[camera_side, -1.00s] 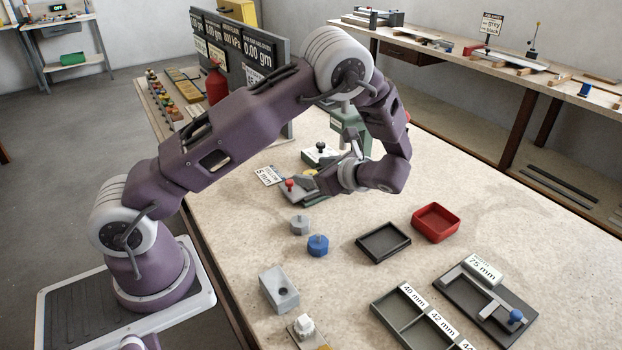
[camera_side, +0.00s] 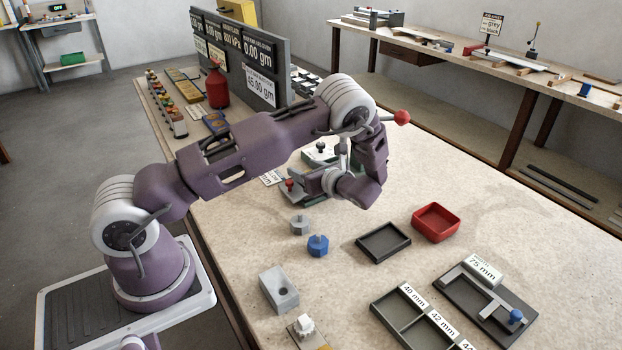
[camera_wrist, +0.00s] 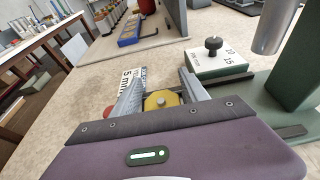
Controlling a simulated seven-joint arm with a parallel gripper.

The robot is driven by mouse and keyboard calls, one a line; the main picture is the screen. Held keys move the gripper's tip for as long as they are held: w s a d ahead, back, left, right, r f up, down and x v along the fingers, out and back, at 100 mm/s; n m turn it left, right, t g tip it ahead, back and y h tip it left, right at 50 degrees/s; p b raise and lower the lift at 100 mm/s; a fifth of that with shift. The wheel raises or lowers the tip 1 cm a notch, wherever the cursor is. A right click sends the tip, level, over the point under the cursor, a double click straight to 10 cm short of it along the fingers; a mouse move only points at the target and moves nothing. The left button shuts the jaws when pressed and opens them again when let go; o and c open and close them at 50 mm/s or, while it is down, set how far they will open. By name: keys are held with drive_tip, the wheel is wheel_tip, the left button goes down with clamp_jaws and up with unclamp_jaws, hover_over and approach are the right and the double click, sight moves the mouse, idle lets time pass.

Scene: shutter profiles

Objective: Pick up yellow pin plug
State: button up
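The yellow pin plug (camera_wrist: 161,101) shows in the wrist view as a yellow body with a small grey pin on top. It sits between the two grey fingers of my gripper (camera_wrist: 162,74), close to the palm. The fingers are spread on either side of it, with a small gap showing on the right. Any contact on the left is hard to judge. The plug is hidden there behind my wrist.
A white block with a black knob (camera_wrist: 214,45) and a green stand (camera_wrist: 292,75) are close on the right. A "5 mm" label (camera_wrist: 131,76) lies beyond the fingers. Grey (camera_side: 299,225) and blue (camera_side: 318,246) plugs, a black tray (camera_side: 383,257) and a red tray (camera_side: 435,236) stand nearer the side camera.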

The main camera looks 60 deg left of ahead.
clamp_jaws()
drive_tip(key=shift+r, duration=0.1)
